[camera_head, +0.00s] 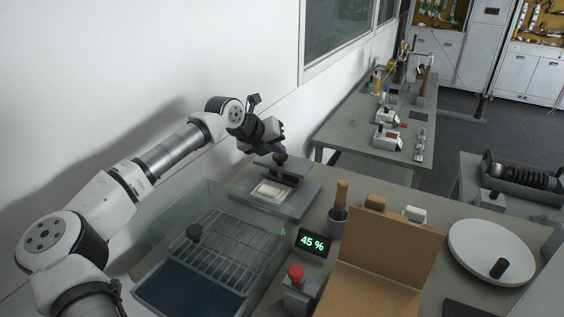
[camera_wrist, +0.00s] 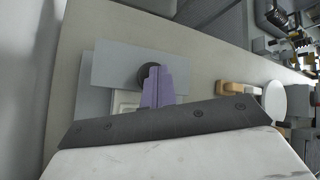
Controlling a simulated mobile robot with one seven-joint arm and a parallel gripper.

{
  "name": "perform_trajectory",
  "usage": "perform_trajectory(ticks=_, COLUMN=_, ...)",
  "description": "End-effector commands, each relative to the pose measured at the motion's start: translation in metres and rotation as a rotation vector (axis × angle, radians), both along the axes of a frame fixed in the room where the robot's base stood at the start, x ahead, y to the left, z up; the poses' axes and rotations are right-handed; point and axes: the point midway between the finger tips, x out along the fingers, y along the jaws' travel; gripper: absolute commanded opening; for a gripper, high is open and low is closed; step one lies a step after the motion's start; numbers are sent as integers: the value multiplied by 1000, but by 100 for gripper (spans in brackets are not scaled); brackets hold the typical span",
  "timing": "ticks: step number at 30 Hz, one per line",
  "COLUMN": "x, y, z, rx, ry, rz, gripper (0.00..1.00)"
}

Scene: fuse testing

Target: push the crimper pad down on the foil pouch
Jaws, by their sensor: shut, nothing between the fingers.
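The crimper stands on the worktop near the wall, with a grey bar-like pad (camera_head: 277,170) and a dark round knob on top (camera_head: 281,158). A pale foil pouch (camera_head: 268,191) lies on its base plate, in front of and partly under the pad, with a gap visible between them. My gripper (camera_head: 279,150) is shut and empty, its purple fingers right at the knob; I cannot tell if they touch it. In the wrist view the purple fingers (camera_wrist: 158,72) overlap the dark knob (camera_wrist: 146,75) on the grey pad (camera_wrist: 110,66). Only the pouch's edge (camera_wrist: 124,101) shows there.
A glass-lidded bin with a wire rack (camera_head: 225,250) stands in front of the crimper.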

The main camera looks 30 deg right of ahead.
Motion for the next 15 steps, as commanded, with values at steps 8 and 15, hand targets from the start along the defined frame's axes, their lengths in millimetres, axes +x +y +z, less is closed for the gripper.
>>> perform_trajectory(ticks=8, x=0, y=0, z=7, rx=2, ry=1, rz=-1, gripper=0)
perform_trajectory(ticks=15, x=0, y=0, z=22, rx=1, ry=1, rz=-1, gripper=0)
